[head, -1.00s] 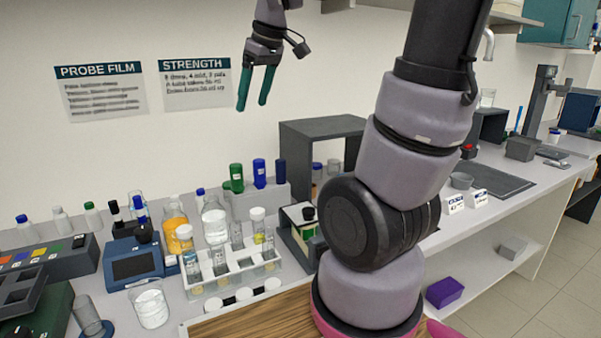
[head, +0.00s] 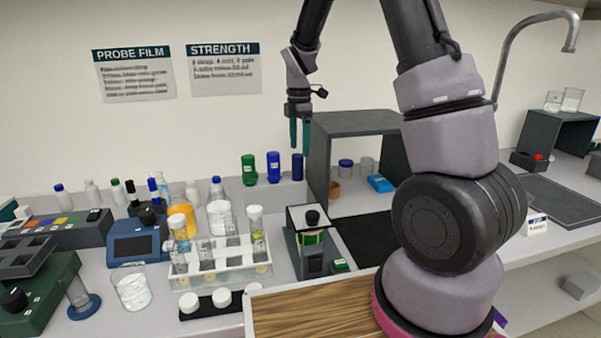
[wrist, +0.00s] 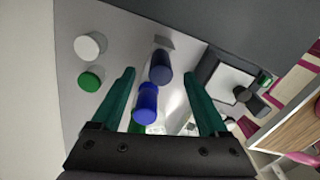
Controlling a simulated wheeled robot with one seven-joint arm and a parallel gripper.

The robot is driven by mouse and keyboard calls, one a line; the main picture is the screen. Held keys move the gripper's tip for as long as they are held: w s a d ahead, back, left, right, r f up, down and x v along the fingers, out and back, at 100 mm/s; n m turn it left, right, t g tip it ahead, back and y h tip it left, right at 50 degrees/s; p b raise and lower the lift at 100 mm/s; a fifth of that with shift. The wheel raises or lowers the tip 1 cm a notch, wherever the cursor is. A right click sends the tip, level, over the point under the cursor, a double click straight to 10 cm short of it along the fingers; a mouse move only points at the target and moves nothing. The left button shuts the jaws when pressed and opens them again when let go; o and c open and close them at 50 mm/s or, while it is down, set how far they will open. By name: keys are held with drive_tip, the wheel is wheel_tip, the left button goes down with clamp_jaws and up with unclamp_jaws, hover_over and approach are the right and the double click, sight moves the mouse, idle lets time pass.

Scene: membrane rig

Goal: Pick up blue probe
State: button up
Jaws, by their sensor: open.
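A blue capped cylinder (head: 273,167) stands on a pale raised block against the wall. A dark navy cylinder (head: 297,167) stands to its right and a green one (head: 248,169) to its left; I cannot tell for sure which is the blue probe. My gripper (head: 300,136) is open, fingers down, just above the dark navy cylinder in the head view. In the wrist view my gripper (wrist: 165,88) shows the blue cylinder (wrist: 147,102) between its green fingers, nearer the left one, and the navy one (wrist: 160,67) farther up. Nothing is held.
A grey open-fronted box (head: 320,160) stands right of the cylinders. A balance (head: 310,240) and a white vial rack (head: 215,262) stand in front. A blue meter (head: 137,243) and a beaker (head: 132,290) are at left.

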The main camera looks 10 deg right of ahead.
sight(298, 164)
drive_tip(key=f, duration=0.6)
drive_tip(key=shift+s+a+f, duration=0.15)
drive_tip(key=shift+a+f, duration=0.2)
drive_tip(key=shift+f, duration=0.05)
drive_tip(key=c, duration=1.2)
